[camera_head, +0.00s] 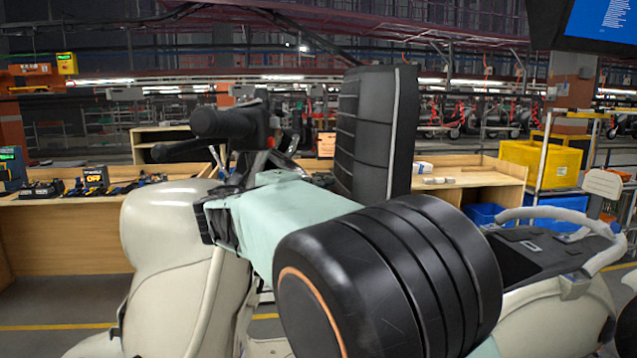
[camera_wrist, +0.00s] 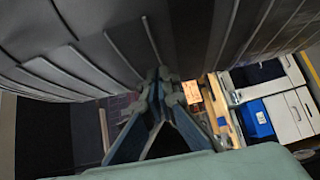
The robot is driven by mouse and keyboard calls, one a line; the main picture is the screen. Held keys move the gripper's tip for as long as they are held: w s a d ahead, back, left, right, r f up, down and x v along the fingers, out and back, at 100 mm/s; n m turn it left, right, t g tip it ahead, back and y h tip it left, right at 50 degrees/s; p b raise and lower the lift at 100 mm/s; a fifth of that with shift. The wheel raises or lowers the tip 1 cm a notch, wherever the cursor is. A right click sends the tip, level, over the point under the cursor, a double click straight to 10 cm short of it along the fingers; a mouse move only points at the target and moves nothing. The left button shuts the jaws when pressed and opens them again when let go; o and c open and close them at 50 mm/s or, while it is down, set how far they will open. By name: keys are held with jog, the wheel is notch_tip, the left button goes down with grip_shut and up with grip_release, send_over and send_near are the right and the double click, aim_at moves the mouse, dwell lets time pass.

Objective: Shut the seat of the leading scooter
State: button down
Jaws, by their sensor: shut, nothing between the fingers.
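The leading scooter is cream, with its front shield (camera_head: 165,235) on the left and its rear body (camera_head: 560,305) on the right. Its black ribbed seat (camera_head: 375,130) stands raised, nearly upright, with its ribbed face toward the handlebar. The dark opening (camera_head: 515,262) behind it is uncovered. In the wrist view the ribbed seat (camera_wrist: 110,45) fills the top. My gripper (camera_wrist: 160,78) is shut and empty, its tips close to the seat's ribbed face; I cannot tell whether they touch. In the head view my arm hides the scooter's middle, and the fingertips cannot be made out.
The black handlebar grip (camera_head: 222,122) is close to my arm on the left. A cream grab rail (camera_head: 610,245) curves around the scooter's rear. Wooden workbenches (camera_head: 75,200) with tools stand behind, and a yellow bin (camera_head: 545,162) sits on a rack at right. A screen (camera_head: 600,20) hangs at top right.

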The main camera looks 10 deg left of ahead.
jog(key=shift+x, duration=1.15)
jog(key=shift+d+r, duration=0.1)
